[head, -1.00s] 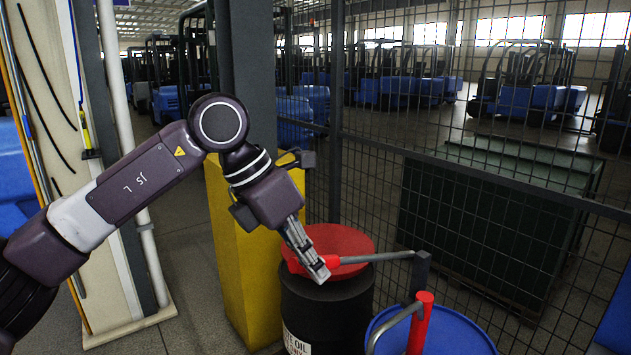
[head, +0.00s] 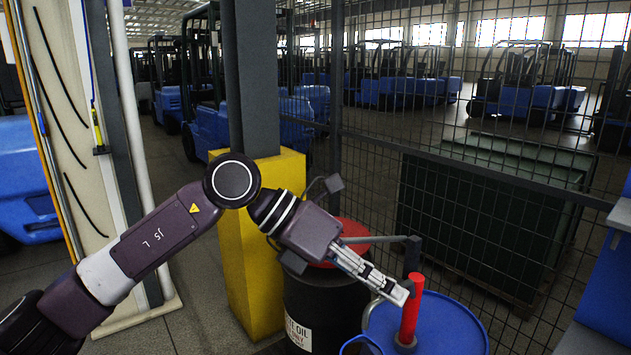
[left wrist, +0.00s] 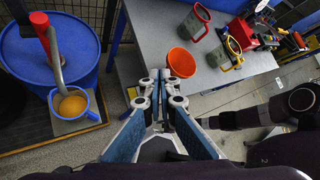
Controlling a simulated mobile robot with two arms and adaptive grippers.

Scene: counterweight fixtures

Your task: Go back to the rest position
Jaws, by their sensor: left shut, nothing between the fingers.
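My left gripper (head: 404,293) reaches in from the left in the head view. Its fingers are shut with nothing between them and point down to the right. In that view they overlap the red-handled pump (head: 411,308) on the blue drum (head: 462,325); I cannot tell whether they touch it. In the left wrist view the shut fingers (left wrist: 156,98) are in the middle, apart from the drum (left wrist: 25,48) and from the blue jug (left wrist: 91,114) holding amber liquid under the spout.
A black oil drum (head: 325,310) with a red funnel (head: 347,228) stands by a yellow post guard (head: 240,265) and mesh fence.

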